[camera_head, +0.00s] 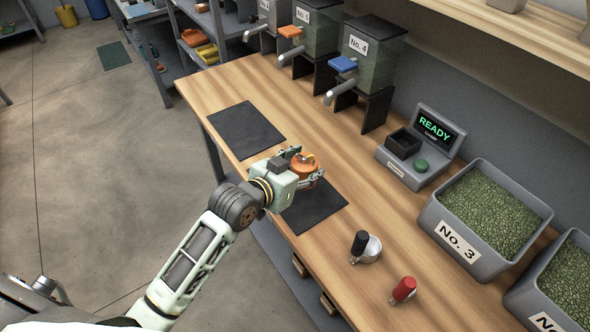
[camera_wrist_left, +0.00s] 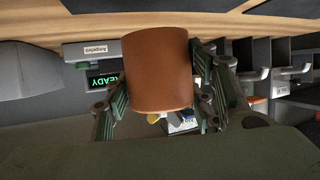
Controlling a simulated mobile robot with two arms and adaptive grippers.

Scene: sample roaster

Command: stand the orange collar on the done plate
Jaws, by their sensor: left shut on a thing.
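My left gripper (camera_head: 306,171) is shut on the orange collar (camera_head: 303,167), a short, wide orange-brown cylinder. The collar also shows large in the left wrist view (camera_wrist_left: 157,68), between the two green-padded fingers. In the head view, the collar appears over the nearer dark square plate (camera_head: 318,210); whether it touches the plate cannot be told. A second dark square plate (camera_head: 244,129) lies bare on the bench, farther back to the left. No label shows on either, so I cannot tell which is the done plate. My right gripper is not in view.
A small scale reading READY (camera_head: 421,166) stands toward the wall. Bean hoppers, one marked No. 4 (camera_head: 376,60), stand behind. A black-handled scoop (camera_head: 370,247), a red-handled one (camera_head: 403,290) and a No. 3 bin (camera_head: 462,256) are to the right.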

